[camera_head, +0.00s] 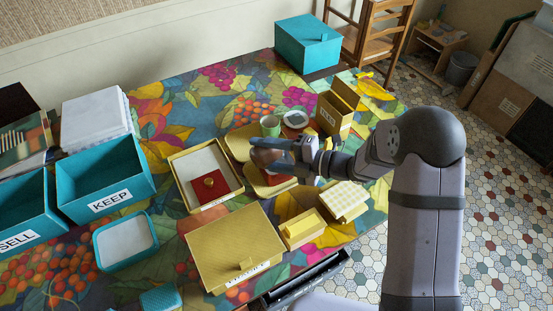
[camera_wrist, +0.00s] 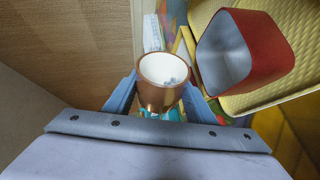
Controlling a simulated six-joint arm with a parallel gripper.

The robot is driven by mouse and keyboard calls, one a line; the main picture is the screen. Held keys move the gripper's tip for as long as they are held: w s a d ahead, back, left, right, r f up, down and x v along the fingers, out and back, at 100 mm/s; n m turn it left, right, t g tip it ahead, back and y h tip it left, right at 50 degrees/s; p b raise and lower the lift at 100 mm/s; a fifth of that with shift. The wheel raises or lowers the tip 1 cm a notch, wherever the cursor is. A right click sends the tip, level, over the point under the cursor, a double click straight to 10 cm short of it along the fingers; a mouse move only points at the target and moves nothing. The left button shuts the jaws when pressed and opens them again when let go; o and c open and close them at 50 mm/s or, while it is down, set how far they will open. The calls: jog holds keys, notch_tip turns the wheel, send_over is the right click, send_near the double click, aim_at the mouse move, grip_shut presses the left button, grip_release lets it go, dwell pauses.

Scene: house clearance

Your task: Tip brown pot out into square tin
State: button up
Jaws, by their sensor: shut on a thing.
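My gripper (camera_head: 268,150) is shut on the brown pot (camera_head: 263,158), which it holds over the yellow tray near the table's middle. In the wrist view the brown pot (camera_wrist: 160,96) sits between the fingers of my gripper (camera_wrist: 159,98). Its pale mouth faces the camera, and small grey bits lie inside. A red square tin with rounded corners and a grey, empty-looking inside (camera_wrist: 262,50) stands just right of the pot, apart from it. In the head view the red tin (camera_head: 272,179) is partly hidden below my gripper.
The red tin is on a yellow woven tray (camera_wrist: 297,82). A green cup (camera_head: 270,126) and a white round dish (camera_head: 296,118) stand behind my gripper. A yellow-rimmed box (camera_head: 181,173) holding a red item is left. A teal tin (camera_head: 124,240) and KEEP bin (camera_head: 105,182) lie farther left.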

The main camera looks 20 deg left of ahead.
jog(key=shift+w+r+m, duration=0.1)
jog(key=shift+r+m, duration=0.05)
jog(key=shift+m, duration=0.15)
jog(key=shift+w+d+f+m+y+b, duration=0.25)
jog(key=shift+f+m+y+b, duration=0.35)
jog(key=shift+m+b, duration=0.15)
dwell(0.6)
jog(key=shift+w+d+r+m+g+y, duration=0.15)
jog(key=shift+w+r+m+g+y, duration=0.2)
jog(key=shift+m, duration=0.3)
dwell(0.8)
jog(key=shift+s+n, duration=0.25)
jog(key=shift+n, duration=0.05)
jog(key=shift+s+a+r+n+h+p, duration=0.2)
jog(key=shift+r+n+h+p, duration=0.1)
jog(key=shift+r+n+p, duration=0.15)
jog(key=shift+s+a+r+n+h+p, duration=0.15)
jog(key=shift+r+n+h+p, duration=0.15)
jog(key=shift+p, duration=0.2)
jog(key=shift+s+a+f+n+h, duration=0.1)
jog(key=shift+s+f+n+h, duration=0.1)
jog(key=shift+f+n+h, duration=0.4)
jog(key=shift+s+n+t, duration=0.15)
jog(key=shift+n+t, duration=0.3)
jog(key=shift+w+f, duration=0.15)
jog(key=shift+w, duration=0.05)
